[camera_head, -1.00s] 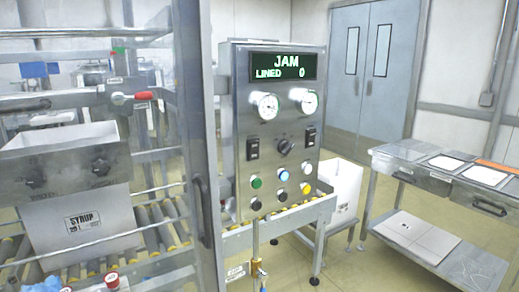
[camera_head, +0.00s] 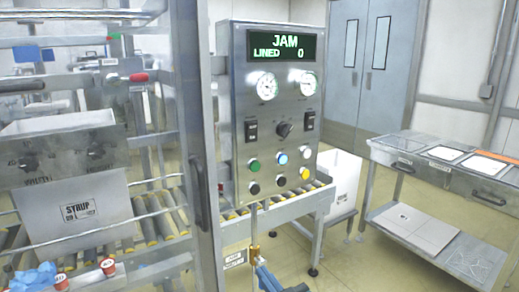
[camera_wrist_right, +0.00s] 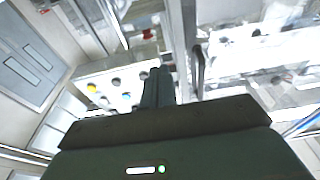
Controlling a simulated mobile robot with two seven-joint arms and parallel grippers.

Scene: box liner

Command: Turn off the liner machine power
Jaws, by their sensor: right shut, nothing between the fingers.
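The liner machine's steel control panel (camera_head: 240,100) stands upright near the middle of the head view. Its lit display (camera_head: 282,46) reads JAM, LINED 0. Below the gauges are a left black rocker switch (camera_head: 251,131), a dark rotary knob (camera_head: 283,129) and a right black rocker switch (camera_head: 309,121). Green, blue, white, yellow and black buttons sit lower. The labels are too small to read, so I cannot tell which control is power. In the right wrist view my right gripper (camera_wrist_right: 157,82) is shut and empty, with the panel's button face (camera_wrist_right: 110,85) beyond its fingertips. My left gripper is not seen.
A metal frame post (camera_head: 193,130) stands close left of the panel. A box marked SYRUP (camera_head: 90,195) sits on the roller conveyor at left. A white bin (camera_head: 338,180) is behind the panel, and a steel table (camera_head: 400,160) stands at right with floor between.

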